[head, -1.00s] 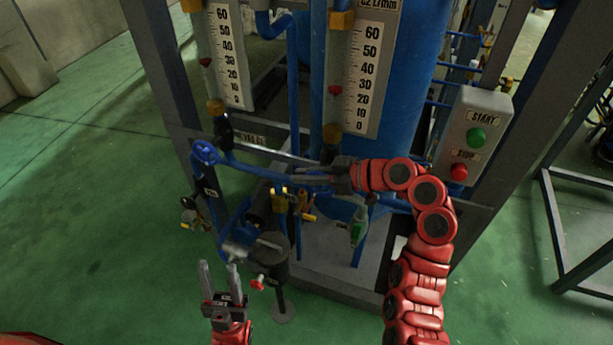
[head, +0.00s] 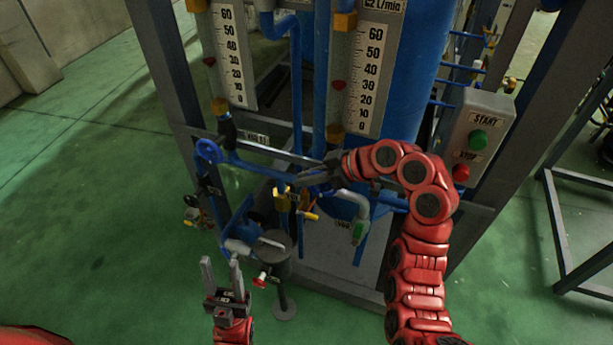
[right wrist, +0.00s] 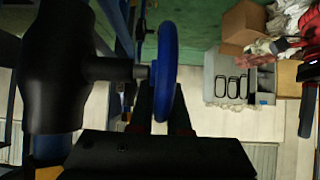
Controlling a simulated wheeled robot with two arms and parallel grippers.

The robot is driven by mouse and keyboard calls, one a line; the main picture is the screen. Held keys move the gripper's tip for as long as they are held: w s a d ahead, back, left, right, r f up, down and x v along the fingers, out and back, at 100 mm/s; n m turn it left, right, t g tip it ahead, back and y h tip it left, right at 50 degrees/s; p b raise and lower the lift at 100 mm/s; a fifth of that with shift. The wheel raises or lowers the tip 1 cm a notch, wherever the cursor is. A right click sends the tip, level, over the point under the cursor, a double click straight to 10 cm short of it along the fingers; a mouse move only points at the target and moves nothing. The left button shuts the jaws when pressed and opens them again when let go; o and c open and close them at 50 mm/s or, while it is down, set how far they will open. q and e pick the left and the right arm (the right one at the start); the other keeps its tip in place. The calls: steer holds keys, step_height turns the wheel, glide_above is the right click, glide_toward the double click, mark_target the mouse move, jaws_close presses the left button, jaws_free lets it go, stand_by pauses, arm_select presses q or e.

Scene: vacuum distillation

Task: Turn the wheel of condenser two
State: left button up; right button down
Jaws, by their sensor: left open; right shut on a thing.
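In the right wrist view a blue handwheel (right wrist: 164,60) shows nearly edge-on, joined by a short stem to a black valve body (right wrist: 62,65). My right gripper (right wrist: 155,105) is shut on the lower rim of this wheel. In the head view the right gripper (head: 303,181) reaches left below the right-hand flowmeter (head: 370,75), labelled C2; its wheel is mostly hidden there by the gripper. My left gripper (head: 221,266) is open and empty, low at the left, beside a dark cylinder.
Another blue handwheel (head: 208,151) sits below the left flowmeter (head: 233,55). A grey control box (head: 479,135) with green and red buttons is on the right. Grey frame posts (head: 165,70) and blue pipes surround the work area. Green floor (head: 80,220) is clear at the left.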

steer(key=c, duration=0.9)
jaws_free()
steer(key=shift+d+r, duration=0.25)
steer(key=p+v, duration=0.1)
steer(key=v, duration=1.5)
steer(key=shift+s+d+r, duration=0.1)
steer(key=shift+d+r, duration=0.05)
steer(key=shift+d, duration=0.2)
